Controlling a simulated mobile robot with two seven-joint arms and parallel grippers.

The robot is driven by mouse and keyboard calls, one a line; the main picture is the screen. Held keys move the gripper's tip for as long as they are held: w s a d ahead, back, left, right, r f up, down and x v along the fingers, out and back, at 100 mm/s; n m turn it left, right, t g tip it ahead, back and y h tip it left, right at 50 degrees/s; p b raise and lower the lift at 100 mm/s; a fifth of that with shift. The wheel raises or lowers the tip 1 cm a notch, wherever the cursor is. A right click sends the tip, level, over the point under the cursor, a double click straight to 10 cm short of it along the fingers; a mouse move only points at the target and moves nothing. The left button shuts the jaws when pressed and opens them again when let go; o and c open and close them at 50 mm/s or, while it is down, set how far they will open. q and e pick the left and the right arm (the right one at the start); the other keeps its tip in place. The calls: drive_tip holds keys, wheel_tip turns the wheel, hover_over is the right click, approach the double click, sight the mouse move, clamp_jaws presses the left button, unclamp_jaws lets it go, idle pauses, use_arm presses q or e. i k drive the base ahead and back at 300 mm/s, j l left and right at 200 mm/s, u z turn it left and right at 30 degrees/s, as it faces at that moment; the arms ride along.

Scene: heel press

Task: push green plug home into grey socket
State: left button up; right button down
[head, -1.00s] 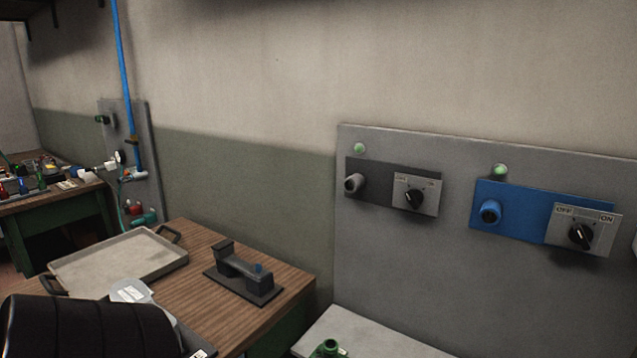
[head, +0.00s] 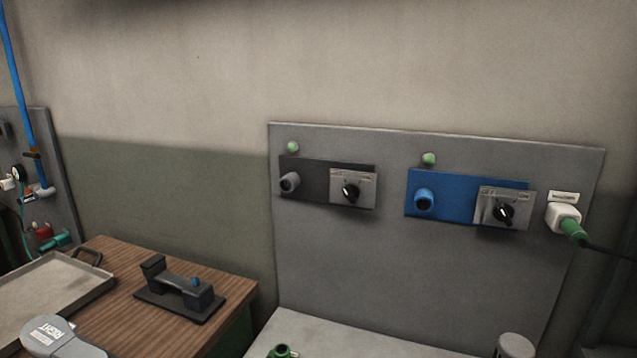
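The grey socket (head: 290,182) is a round barrel sticking out of a dark plate on the left of the grey wall panel. A green plug (head: 283,351) shows only its top at the bottom edge of the head view, over the pale bench; the rest is cut off. It is well below the grey socket and apart from it. Another green plug (head: 571,229) with a dark cable sits at a white outlet on the panel's right.
A blue socket (head: 424,199) and two rotary switches (head: 351,191) (head: 505,211) are on the panel (head: 400,270). The pale bench (head: 335,335) lies below. A wooden table (head: 125,315) at left holds a tray (head: 60,289) and a dark fixture (head: 180,291). The air before the panel is clear.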

sight(579, 238)
drive_tip(key=u, duration=0.1)
drive_tip(key=z, duration=1.3)
